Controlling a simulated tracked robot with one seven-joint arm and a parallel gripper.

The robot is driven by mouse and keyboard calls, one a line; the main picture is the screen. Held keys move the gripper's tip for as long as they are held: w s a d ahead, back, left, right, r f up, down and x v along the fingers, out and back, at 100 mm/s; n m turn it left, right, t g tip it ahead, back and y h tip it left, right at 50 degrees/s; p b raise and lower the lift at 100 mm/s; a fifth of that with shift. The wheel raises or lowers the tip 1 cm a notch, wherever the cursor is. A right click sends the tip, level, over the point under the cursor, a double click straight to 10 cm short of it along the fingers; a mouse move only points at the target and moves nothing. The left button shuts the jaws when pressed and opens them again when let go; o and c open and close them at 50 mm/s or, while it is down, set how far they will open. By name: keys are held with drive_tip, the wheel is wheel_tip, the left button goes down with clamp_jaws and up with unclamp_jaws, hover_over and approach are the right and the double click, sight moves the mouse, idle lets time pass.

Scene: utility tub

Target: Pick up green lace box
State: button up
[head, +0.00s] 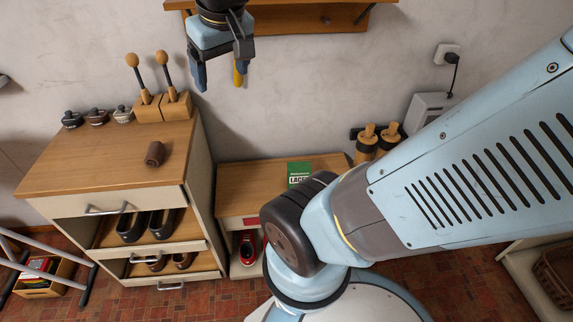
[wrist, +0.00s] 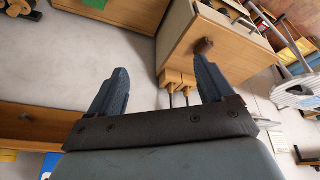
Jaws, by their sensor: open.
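The green lace box (head: 300,171) stands on the low wooden cabinet, near its back and right of the middle, in the head view. White lettering shows on its front, and my arm covers its lower right part. My gripper (head: 220,74) is high in front of the wall, above and to the left of the box and well apart from it. In the wrist view my gripper (wrist: 163,80) has its two blue fingers wide apart with nothing between them. I cannot make out the box in the wrist view.
The low cabinet (head: 240,178) has clear top space left of the box. A taller cabinet (head: 100,160) at left holds a brown cylinder (head: 154,154), wooden-handled tools (head: 160,82) and small tins (head: 97,116). A wall shelf (head: 310,17) is near my gripper. Wooden-topped jars (head: 367,143) stand at right.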

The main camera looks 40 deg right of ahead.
drive_tip(key=shift+o, duration=0.4)
drive_tip(key=w+d+f+g+h, duration=0.1)
drive_tip(key=w+d+f+g, duration=0.1)
drive_tip(key=w, duration=0.3)
drive_tip(key=w+d+f+n+g+h, duration=0.1)
drive_tip(key=w+d+f+g, duration=0.1)
drive_tip(key=w+d+f, duration=0.2)
drive_tip(key=shift+w+f+g, duration=0.3)
drive_tip(key=shift+w+f, duration=0.35)
drive_tip(key=w+d+f+n+g+h, duration=0.25)
drive_tip(key=w+d+f, duration=0.2)
drive_tip(key=f, duration=0.45)
drive_tip(key=w+d+f+n+g+h, duration=0.1)
drive_tip(key=w+d+f+g+h, duration=0.3)
drive_tip(key=f, duration=0.6)
drive_tip(key=w+d+f+n+g, duration=0.1)
drive_tip(key=w+d+f+g, duration=0.1)
drive_tip(key=d+f, duration=0.55)
drive_tip(key=n+g+h, duration=0.1)
drive_tip(key=n+h, duration=0.4)
drive_tip(key=h, duration=0.1)
approach(299, 169)
drive_tip(key=d+r, duration=0.3)
drive_tip(key=r, duration=0.4)
wheel_tip(299, 169, down, 9)
drive_tip(key=d, duration=0.1)
drive_tip(key=shift+g, duration=0.25)
drive_tip(key=shift+x, duration=3.6)
drive_tip(key=shift+s+a+r, duration=0.1)
drive_tip(key=shift+s+a, duration=0.05)
